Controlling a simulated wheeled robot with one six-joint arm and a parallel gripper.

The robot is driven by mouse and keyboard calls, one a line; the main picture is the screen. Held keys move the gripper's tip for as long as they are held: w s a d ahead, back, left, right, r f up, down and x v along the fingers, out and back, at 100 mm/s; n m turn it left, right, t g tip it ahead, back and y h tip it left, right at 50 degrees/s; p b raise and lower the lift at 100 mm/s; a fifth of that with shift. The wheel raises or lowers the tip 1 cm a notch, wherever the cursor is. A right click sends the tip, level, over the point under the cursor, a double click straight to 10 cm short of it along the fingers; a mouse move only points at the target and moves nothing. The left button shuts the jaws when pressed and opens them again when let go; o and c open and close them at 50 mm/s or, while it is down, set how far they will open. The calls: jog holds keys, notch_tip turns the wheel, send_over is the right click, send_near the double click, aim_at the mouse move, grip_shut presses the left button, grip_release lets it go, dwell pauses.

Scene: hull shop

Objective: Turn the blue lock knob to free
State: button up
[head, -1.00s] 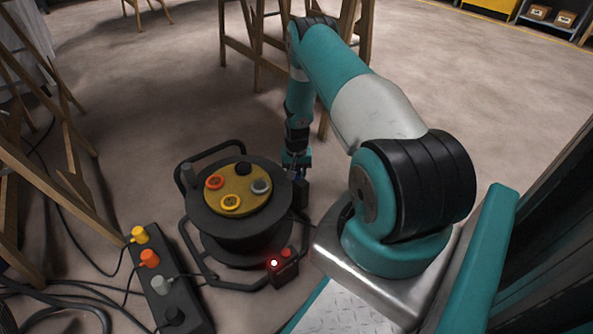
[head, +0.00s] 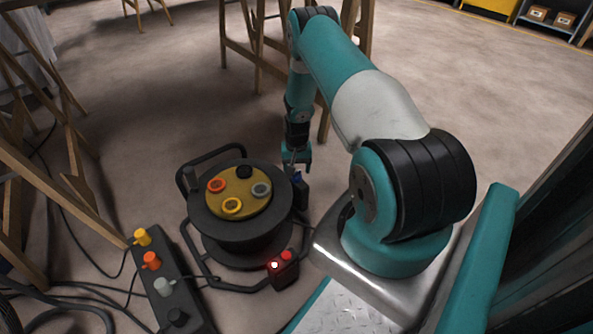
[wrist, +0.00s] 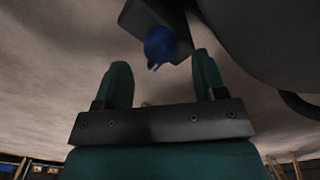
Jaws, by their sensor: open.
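The blue lock knob (wrist: 160,46) sits on a dark block (wrist: 140,16) at the top of the wrist view, just beyond my open fingertips. My gripper (wrist: 161,78) is open, with one teal finger on each side and empty space between them. In the head view the knob (head: 297,176) is a small blue spot on the right side of the black cable reel (head: 240,222). My gripper (head: 296,160) is just above it there. The knob and the fingers look apart. Which way the knob is set cannot be told.
The reel's yellow face (head: 238,192) has orange, yellow, grey and black sockets. A small box (head: 284,269) with a lit red lamp sits at its front. A power strip (head: 172,290) with coloured plugs and cables lies at left. Wooden trestles (head: 262,50) stand behind.

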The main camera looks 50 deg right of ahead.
aim_at(297, 172)
notch_tip(297, 172, up, 14)
jog(key=p, duration=0.5)
jog(key=shift+f, duration=0.1)
